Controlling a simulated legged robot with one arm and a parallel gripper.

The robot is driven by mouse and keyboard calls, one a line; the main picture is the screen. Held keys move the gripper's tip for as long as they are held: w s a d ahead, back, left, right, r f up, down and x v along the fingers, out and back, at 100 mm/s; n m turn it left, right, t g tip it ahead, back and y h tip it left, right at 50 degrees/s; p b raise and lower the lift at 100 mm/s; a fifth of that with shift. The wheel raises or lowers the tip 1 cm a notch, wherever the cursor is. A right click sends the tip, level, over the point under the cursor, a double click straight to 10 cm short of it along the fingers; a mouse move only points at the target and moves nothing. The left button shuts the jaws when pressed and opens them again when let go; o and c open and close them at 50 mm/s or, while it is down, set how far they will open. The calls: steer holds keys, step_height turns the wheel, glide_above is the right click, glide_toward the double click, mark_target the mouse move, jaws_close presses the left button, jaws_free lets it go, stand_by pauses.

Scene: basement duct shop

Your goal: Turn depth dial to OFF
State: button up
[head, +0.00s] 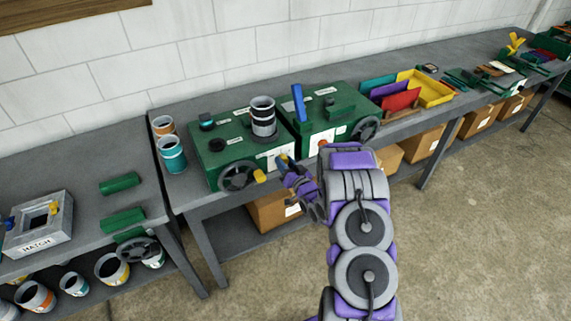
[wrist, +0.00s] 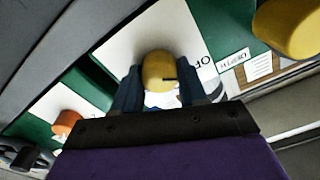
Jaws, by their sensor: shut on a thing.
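The yellow depth dial (wrist: 158,68) sits on a white plate on the front of a green machine. A small label reading DEPTH (wrist: 234,60) is to its right in the wrist view, beside partly hidden lettering that starts with "OF". A short dark mark on the dial points to the right in that view. My gripper (wrist: 160,84) is shut on the dial, one dark blue finger on each side. In the head view my gripper (head: 285,162) is at the front of the left green machine (head: 213,160), where the arm's end mostly hides the dial.
A handwheel (head: 238,177) with a yellow handle (head: 260,176) is just left of my gripper; this handle (wrist: 290,28) is upper right in the wrist view. A second green machine (head: 338,112) stands right, with an orange knob (wrist: 66,122). Paint cans (head: 172,155) stand left.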

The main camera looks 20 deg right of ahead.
steer(key=shift+f, duration=0.2)
stand_by(0.4)
steer(key=o, duration=0.8)
steer(key=shift+o, duration=1.3)
steer(key=shift+r, duration=0.1)
steer(key=s+d, duration=0.1)
steer(key=s, duration=1.6)
steer(key=shift+s+f+p, duration=0.15)
steer(key=shift+f+p, duration=0.05)
steer(key=shift+p, duration=0.25)
steer(key=shift+n, duration=0.3)
